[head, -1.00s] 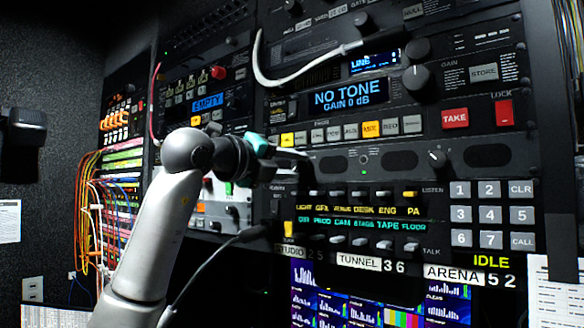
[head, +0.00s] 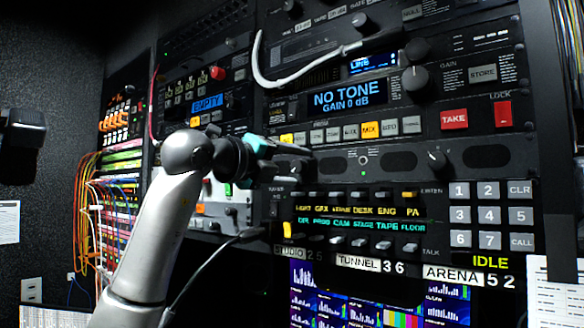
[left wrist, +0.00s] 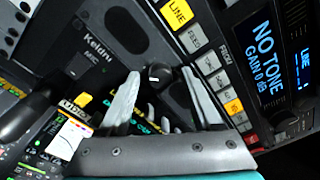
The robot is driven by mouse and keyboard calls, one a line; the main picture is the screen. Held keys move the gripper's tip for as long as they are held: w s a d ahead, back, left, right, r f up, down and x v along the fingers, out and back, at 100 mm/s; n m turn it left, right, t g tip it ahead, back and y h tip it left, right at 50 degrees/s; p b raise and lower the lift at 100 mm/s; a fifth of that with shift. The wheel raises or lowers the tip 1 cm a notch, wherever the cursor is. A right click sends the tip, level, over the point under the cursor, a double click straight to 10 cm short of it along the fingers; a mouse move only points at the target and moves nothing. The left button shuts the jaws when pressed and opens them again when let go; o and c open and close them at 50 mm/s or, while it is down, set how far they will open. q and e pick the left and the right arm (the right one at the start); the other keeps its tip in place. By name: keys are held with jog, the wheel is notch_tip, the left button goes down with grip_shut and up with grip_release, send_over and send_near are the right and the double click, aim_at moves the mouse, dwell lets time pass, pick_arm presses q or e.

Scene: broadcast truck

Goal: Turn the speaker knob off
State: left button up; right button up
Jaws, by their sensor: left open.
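A small dark round knob (left wrist: 157,72) with a light pointer mark is on the black panel in the left wrist view, between the tips of my left gripper (left wrist: 162,78). The fingers stand apart, one on each side of the knob in the picture; I cannot tell whether they touch it. In the head view my left gripper (head: 300,162) covers that spot at the panel's left end. Another pointer knob (head: 437,158) sits between two grilles on the same strip, clear of my gripper. I cannot read which is the speaker knob. My right gripper is not in view.
A "NO TONE" display (head: 347,97) and a row of buttons sit above the strip. Intercom key rows (head: 362,195) and a keypad (head: 490,215) lie below. A white cable (head: 300,76) loops across the upper unit. Patch cables (head: 90,220) hang at the left.

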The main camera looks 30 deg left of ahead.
pick_arm(q)
jog(key=s+a+b, duration=0.2)
jog(key=s+b, duration=0.1)
jog(key=s, duration=1.2)
jog(key=shift+b, duration=0.3)
